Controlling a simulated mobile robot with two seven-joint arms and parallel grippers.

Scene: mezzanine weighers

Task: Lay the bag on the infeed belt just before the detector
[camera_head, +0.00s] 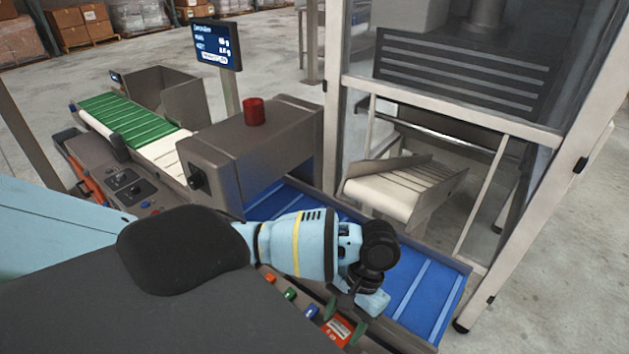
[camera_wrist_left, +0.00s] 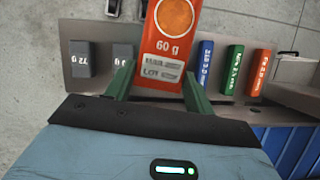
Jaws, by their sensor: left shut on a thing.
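The orange bag (camera_wrist_left: 165,45), marked 60 g, is between the green fingers of my left gripper (camera_wrist_left: 158,88), which is shut on it. In the head view the bag (camera_head: 338,330) shows small below my left gripper (camera_head: 343,319), over the ledge at the belt's near side. Whether it touches the ledge I cannot tell. The blue infeed belt (camera_head: 412,295) with pale cross bars runs from the lower right into the detector (camera_head: 250,155), a grey-brown tunnel with a red beacon. My left arm hides part of the belt. My right gripper is not in view.
On the ledge (camera_wrist_left: 225,100) stand blue (camera_wrist_left: 206,65), green (camera_wrist_left: 233,70) and orange-red (camera_wrist_left: 258,72) test pieces and grey weights (camera_wrist_left: 83,58). The belt's lower right end looks clear.

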